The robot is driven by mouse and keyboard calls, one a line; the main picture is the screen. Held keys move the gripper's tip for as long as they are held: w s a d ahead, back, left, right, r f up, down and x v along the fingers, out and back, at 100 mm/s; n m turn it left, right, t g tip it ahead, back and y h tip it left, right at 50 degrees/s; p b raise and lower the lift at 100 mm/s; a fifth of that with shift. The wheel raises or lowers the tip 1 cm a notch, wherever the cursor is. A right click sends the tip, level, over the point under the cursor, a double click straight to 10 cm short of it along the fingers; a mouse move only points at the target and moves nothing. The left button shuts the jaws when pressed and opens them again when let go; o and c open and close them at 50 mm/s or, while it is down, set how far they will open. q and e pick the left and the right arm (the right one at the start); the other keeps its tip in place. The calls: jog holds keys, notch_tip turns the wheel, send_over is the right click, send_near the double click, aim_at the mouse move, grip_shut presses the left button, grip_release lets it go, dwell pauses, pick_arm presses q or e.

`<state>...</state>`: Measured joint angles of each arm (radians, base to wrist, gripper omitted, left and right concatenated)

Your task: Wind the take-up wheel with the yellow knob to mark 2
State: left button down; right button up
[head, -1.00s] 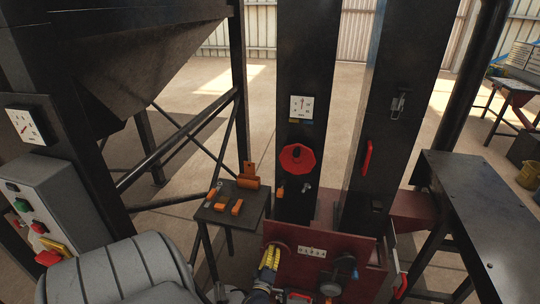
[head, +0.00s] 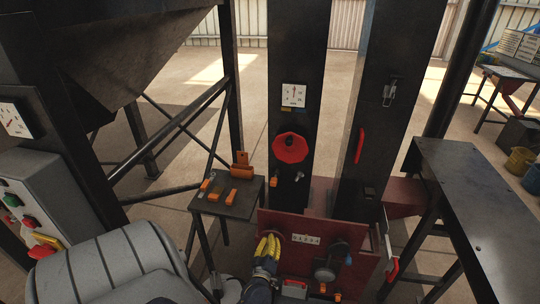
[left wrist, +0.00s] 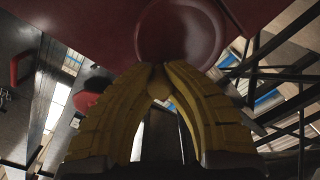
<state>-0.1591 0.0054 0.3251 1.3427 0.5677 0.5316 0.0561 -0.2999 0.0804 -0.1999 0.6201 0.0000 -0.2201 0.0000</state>
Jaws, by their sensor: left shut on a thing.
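My left gripper (head: 268,246) has yellow ribbed fingers and is in front of the left part of a dark red panel (head: 350,262) in the head view. In the left wrist view, its fingertips (left wrist: 160,72) close around a small yellowish knob (left wrist: 157,80). Behind the knob is a round dark red wheel (left wrist: 180,32). In the head view my fingers hide the knob and most of the wheel. A pale strip with numbered marks (head: 306,238) sits just right of the fingers; the digits are too small to read surely.
A dark round fitting (head: 326,270) is on the panel's right part. A red handwheel (head: 291,148) and a white gauge (head: 294,95) are on the column above. A small table (head: 230,205) with orange pieces stands left. A dark bench (head: 460,190) stands right.

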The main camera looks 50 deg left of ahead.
pick_arm(q)
jog(key=c, duration=1.2)
grip_release()
jog(key=v, duration=1.2)
